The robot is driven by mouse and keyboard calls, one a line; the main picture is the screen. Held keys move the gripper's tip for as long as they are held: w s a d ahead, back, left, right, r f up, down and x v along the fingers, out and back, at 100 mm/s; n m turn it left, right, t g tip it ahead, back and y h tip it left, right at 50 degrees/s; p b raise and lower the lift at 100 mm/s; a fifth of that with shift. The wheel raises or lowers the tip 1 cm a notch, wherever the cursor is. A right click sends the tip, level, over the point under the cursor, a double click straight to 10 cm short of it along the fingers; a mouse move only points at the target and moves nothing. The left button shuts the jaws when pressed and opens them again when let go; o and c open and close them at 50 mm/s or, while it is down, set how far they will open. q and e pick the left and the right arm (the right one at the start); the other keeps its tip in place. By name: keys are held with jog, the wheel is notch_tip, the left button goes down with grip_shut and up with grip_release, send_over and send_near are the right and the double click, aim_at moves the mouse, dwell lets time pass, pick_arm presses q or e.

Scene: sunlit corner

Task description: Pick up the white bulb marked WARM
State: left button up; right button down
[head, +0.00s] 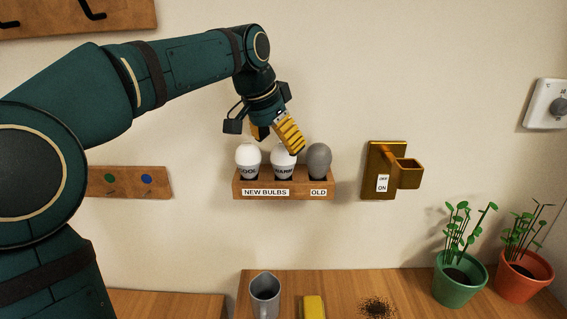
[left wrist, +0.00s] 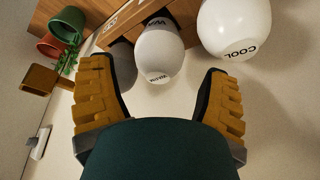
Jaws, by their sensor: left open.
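The white bulb marked WARM (head: 283,159) stands in the middle place of a wooden wall rack (head: 284,183), above its NEW BULBS label. In the left wrist view the WARM bulb (left wrist: 158,55) shows between and beyond the fingertips. My left gripper (head: 277,141) is open, just above the WARM bulb, with a yellow finger to each side; it also shows in the left wrist view (left wrist: 165,95). I cannot tell whether a finger touches it. The white COOL bulb (head: 248,160) stands to its left and a grey bulb (head: 319,158) to its right, above the OLD label. My right gripper is out of view.
A brass wall fixture (head: 384,170) with an ON label is right of the rack. Below, a wooden table (head: 345,284) holds a grey jug (head: 265,293), a yellow block (head: 312,306), dark crumbs (head: 377,307) and potted plants (head: 459,281). A hook board (head: 75,22) hangs upper left.

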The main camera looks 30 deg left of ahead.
aim_at(284, 158)
pick_arm(q)
jog(key=x, duration=0.5)
jog(key=shift+b, duration=0.3)
jog(key=c, duration=1)
